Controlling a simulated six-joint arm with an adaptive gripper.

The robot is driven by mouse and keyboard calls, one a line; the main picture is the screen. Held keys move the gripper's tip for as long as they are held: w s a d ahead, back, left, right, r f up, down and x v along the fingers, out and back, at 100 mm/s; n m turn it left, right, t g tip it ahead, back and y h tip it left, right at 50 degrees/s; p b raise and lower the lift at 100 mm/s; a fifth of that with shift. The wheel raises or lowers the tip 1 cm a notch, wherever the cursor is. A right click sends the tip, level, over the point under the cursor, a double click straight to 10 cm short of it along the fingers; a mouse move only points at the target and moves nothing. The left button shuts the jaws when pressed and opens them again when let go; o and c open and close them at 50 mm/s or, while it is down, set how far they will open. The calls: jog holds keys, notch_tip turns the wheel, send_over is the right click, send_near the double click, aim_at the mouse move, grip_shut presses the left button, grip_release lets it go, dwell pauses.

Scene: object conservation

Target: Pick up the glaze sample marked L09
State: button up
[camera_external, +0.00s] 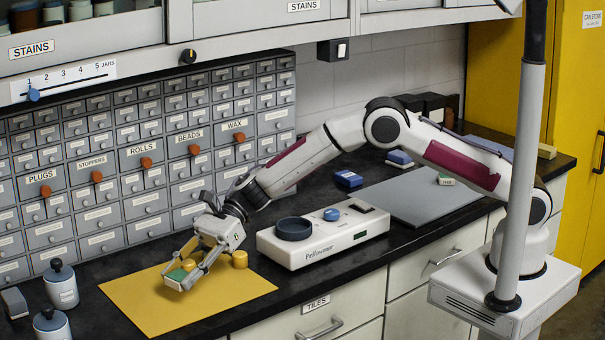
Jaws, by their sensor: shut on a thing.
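My gripper (190,272) is low over the yellow mat (150,312) on the black counter. It is shut on a small green piece (188,264), partly hidden by the fingers. No marking on this piece can be read, so I cannot tell whether it is L09. A yellow round piece (240,259) stands on the mat just right of the gripper. More yellow shows behind the fingers, partly hidden.
A white scale (318,239) with a dark round dish stands right of the yellow mat. Lidded jars (61,286) stand at the left front. Grey drawers (100,210) line the back. Blue boxes (348,179) lie behind the scale. The front of the yellow mat is clear.

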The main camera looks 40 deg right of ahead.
aim_at(181, 273)
jog(key=shift+r, duration=2.55)
